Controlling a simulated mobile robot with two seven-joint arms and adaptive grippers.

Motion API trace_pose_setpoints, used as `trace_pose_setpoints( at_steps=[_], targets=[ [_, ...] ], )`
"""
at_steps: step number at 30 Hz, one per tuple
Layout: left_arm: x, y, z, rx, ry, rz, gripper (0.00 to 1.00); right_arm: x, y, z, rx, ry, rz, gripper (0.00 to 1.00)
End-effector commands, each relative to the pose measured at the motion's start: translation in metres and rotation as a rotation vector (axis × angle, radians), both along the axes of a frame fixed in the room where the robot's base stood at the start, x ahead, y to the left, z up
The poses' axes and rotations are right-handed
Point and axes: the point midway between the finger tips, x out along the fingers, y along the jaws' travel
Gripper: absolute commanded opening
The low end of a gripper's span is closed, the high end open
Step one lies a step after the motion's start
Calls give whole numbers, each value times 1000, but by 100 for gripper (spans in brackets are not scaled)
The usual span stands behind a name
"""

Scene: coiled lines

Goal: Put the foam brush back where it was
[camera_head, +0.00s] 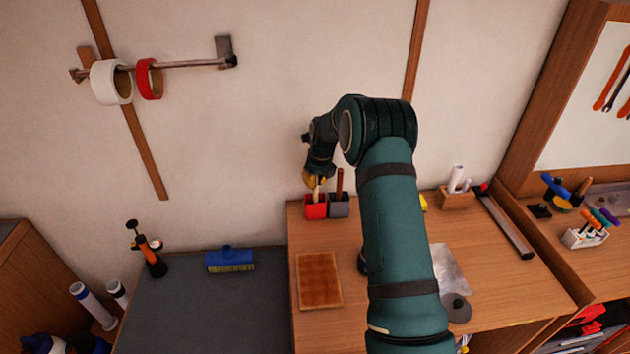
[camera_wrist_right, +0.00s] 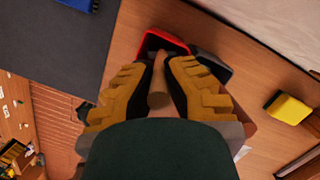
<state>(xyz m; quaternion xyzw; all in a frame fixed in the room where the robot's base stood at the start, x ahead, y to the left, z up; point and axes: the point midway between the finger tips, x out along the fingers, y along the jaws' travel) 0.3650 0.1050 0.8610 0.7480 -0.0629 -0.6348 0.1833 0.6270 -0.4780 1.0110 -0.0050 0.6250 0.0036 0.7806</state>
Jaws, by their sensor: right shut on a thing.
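My right gripper (camera_head: 317,180) has yellow fingers and is right above the red cup (camera_head: 315,208). It is shut on the pale handle of the foam brush (camera_head: 316,194), which shows between the fingers in the right wrist view (camera_wrist_right: 158,88). The brush is roughly upright, with its lower part at the red cup's mouth; I cannot tell how deep it is. The foam head is not clearly seen. The red cup's rim (camera_wrist_right: 165,36) also shows in the wrist view. My left gripper is out of view.
A grey cup (camera_head: 339,206) with a brown handle (camera_head: 340,182) stands right beside the red cup. A brown board (camera_head: 319,280) lies in front on the wooden bench. A blue brush (camera_head: 229,259) lies on the dark surface to the left. The wall is close behind.

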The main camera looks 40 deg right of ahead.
Motion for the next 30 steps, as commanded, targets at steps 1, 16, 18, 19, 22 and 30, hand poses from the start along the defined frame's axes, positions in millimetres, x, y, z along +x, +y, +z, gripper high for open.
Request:
trace_pose_setpoints(
  at_steps=[1,16,18,19,22,30],
  targets=[
    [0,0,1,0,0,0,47,2,-1,-2,0,-2,-1,0],
    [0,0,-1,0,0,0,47,2,-1,-5,-1,-3,1,34],
    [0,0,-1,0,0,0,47,2,-1,-5,-1,-3,1,34],
    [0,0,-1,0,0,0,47,2,-1,-5,-1,-3,1,34],
    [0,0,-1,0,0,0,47,2,-1,-5,-1,-3,1,34],
    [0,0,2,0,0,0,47,0,-1,17,-2,-6,1,34]
  ],
)
